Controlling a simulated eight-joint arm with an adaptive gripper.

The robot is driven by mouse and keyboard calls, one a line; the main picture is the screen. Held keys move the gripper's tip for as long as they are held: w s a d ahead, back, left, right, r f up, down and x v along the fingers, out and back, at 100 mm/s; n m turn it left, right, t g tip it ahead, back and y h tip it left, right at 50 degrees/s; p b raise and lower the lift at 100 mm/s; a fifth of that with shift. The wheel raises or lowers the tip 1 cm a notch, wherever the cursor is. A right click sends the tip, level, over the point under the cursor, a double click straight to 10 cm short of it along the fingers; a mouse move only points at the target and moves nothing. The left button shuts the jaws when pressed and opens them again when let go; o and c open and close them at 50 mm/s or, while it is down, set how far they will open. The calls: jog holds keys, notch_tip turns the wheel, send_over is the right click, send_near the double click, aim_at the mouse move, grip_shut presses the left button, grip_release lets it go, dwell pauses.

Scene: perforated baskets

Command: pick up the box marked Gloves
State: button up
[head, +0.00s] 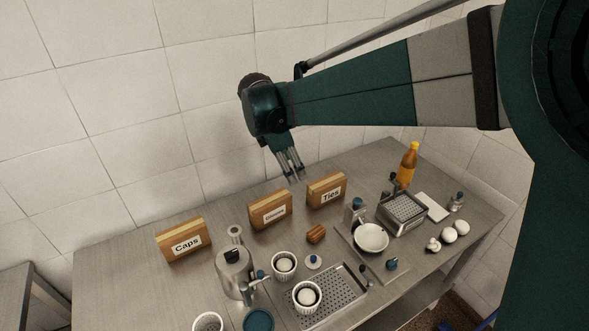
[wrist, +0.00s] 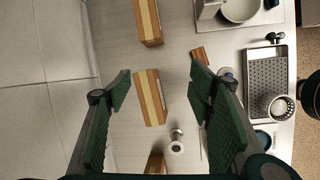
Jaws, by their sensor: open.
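The Gloves box (head: 269,210) is a wooden block with a white label, standing on the metal table between the Caps box (head: 184,240) and the Ties box (head: 326,190). Its label is small and hard to read in the head view. My gripper (head: 291,175) is above the table's back edge, pointing down and empty. In the wrist view, the middle wooden box (wrist: 150,97), which matches the Gloves box, appears between my two open fingers (wrist: 158,82), below them and apart from them.
A metal pot (head: 234,274), white cups (head: 284,264), a perforated tray (head: 330,297) and a small wooden block (head: 316,233) stand in front of the boxes. A white bowl (head: 371,238), a perforated basket (head: 403,213) and an orange bottle (head: 408,163) are at right. A tiled wall rises behind.

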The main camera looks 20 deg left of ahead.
aim_at(270, 201)
jog(key=a+f+n+p, duration=0.1)
jog(key=a+f+n, duration=0.25)
jog(key=a, duration=0.55)
jog(key=shift+m+h, duration=0.25)
jog(key=shift+h, duration=0.05)
jog(key=f, duration=1.2)
jog(key=shift+d+f, duration=0.3)
jog(key=shift+f, duration=0.05)
jog(key=shift+s+f, duration=0.1)
jog(key=shift+f, duration=0.35)
jog(key=shift+x, duration=1.3)
jog(key=shift+f, duration=0.15)
jog(key=shift+x, duration=2.5)
jog(key=shift+a+f+b, duration=0.1)
jog(key=shift+f+b, duration=0.1)
jog(key=shift+b, duration=0.2)
